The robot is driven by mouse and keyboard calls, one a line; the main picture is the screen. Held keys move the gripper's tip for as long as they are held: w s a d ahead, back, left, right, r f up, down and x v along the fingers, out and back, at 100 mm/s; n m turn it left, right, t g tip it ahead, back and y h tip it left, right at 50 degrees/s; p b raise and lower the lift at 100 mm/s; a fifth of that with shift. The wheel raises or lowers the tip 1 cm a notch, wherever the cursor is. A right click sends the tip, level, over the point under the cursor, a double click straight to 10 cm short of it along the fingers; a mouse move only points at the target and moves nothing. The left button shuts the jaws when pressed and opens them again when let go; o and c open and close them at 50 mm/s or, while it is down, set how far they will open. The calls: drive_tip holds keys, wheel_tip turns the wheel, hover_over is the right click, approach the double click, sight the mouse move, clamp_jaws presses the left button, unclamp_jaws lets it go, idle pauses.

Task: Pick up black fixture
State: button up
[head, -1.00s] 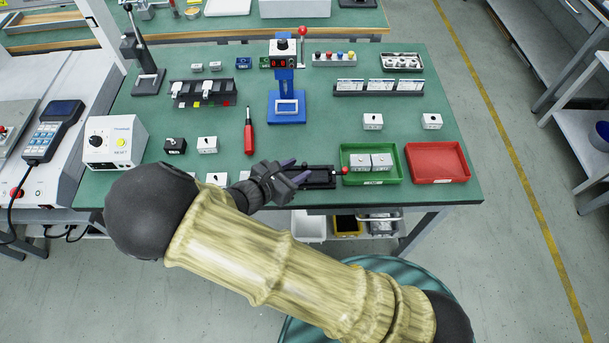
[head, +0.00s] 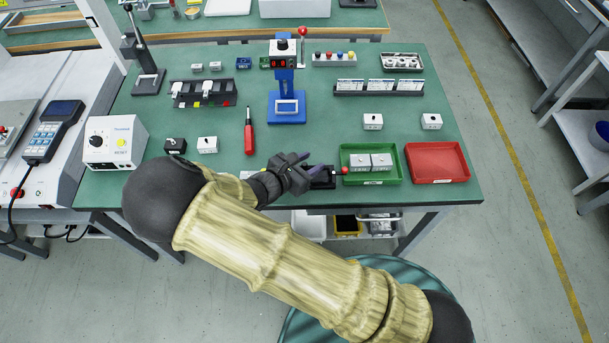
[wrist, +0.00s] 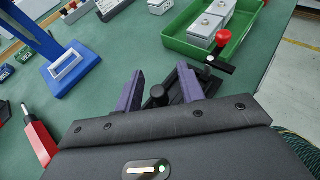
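The black fixture (head: 327,182) lies on the green table near its front edge, left of the green tray, and my gripper partly covers it in the head view. A red-knobbed lever (head: 345,170) is at its right end; the red knob also shows in the wrist view (wrist: 223,39). My gripper (head: 314,168) is low over the fixture's left part. In the wrist view my gripper (wrist: 162,80) is open, with its two purple fingers apart. The fixture's black round knob (wrist: 158,94) and part of its body show between them. Whether the fingers touch it I cannot tell.
The green tray (head: 373,179) with two grey-white boxes stands close to the right, then a red tray (head: 437,180). A red screwdriver (head: 248,138) and a blue stand (head: 287,120) are behind my gripper.

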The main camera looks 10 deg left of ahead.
drive_tip(key=shift+c, duration=0.5)
clamp_jaws()
wheel_tip(320, 180, up, 28)
drive_tip(key=p, duration=0.3)
idle(0.5)
